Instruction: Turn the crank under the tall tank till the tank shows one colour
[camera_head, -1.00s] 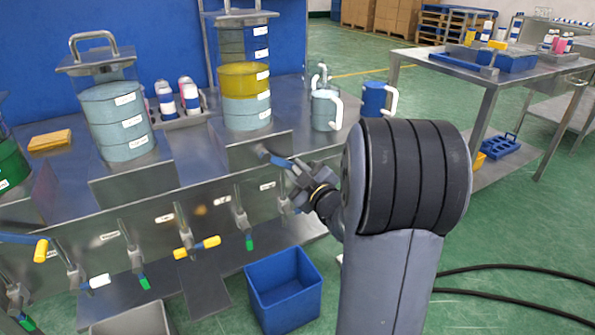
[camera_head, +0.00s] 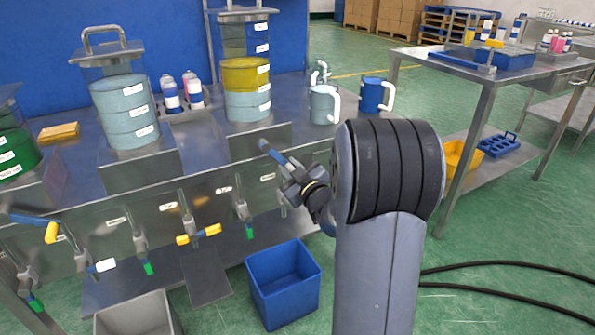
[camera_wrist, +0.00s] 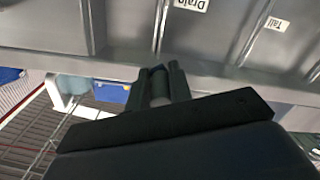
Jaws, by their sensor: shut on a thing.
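The tall tank (camera_head: 246,75) stands on the steel bench in the head view. My gripper (camera_head: 289,182) is at this crank, partly hidden by my own arm. In the wrist view, my gripper (camera_wrist: 160,85) is shut on a small rounded part, likely the crank's handle, below the "Drain" and "Tall" labels. The grip itself is mostly hidden.
A pale tank (camera_head: 125,105) and a green tank (camera_head: 12,150) stand to the left. Several valve handles, one a yellow bar (camera_head: 199,234), line the bench front. A blue bin (camera_head: 285,285) and a grey bin (camera_head: 138,315) are on the floor. Mugs (camera_head: 323,105) stand at right.

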